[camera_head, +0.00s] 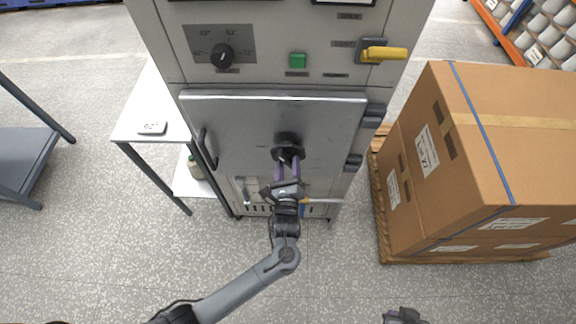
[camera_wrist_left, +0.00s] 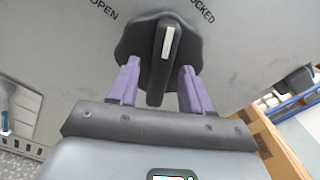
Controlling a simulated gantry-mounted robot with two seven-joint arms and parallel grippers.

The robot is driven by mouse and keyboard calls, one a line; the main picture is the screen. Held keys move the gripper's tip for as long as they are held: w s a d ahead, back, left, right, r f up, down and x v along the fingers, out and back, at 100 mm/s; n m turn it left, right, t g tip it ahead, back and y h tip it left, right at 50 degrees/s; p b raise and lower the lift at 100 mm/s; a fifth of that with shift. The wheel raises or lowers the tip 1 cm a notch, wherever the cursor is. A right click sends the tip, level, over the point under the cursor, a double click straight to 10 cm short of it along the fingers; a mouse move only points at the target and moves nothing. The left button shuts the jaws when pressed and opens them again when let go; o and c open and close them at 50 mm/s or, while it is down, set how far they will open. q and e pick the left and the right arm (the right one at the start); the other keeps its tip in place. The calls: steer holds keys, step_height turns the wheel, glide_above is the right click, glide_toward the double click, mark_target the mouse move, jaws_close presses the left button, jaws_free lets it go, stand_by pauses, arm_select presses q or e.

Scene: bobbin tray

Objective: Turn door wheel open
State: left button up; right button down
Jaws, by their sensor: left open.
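The door wheel is a round black knob (camera_head: 287,139) with a raised grip bar, on the grey metal cabinet door (camera_head: 235,130). In the left wrist view the knob (camera_wrist_left: 133,48) has a white line on its bar, pointing up and slightly right, between the words OPEN at left and LOCKED at right. My left gripper (camera_head: 289,160) is at the knob. Its purple fingers (camera_wrist_left: 160,88) are open, one on each side of the bar, with visible gaps. A dark part of my right arm shows at the bottom edge; its jaws cannot be made out.
The door has a black handle (camera_head: 207,148) at left and hinges at right. Above are a black dial (camera_head: 222,56), a green button (camera_head: 298,60) and a yellow lever (camera_head: 384,54). A white side table (camera_head: 138,112) stands left; a large carton (camera_head: 500,130) on a pallet stands right.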

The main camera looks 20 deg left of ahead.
arm_select(q)
steer(key=shift+w+a, duration=0.1)
steer(key=shift+w, duration=0.15)
steer(key=shift+c, duration=0.5)
jaws_close()
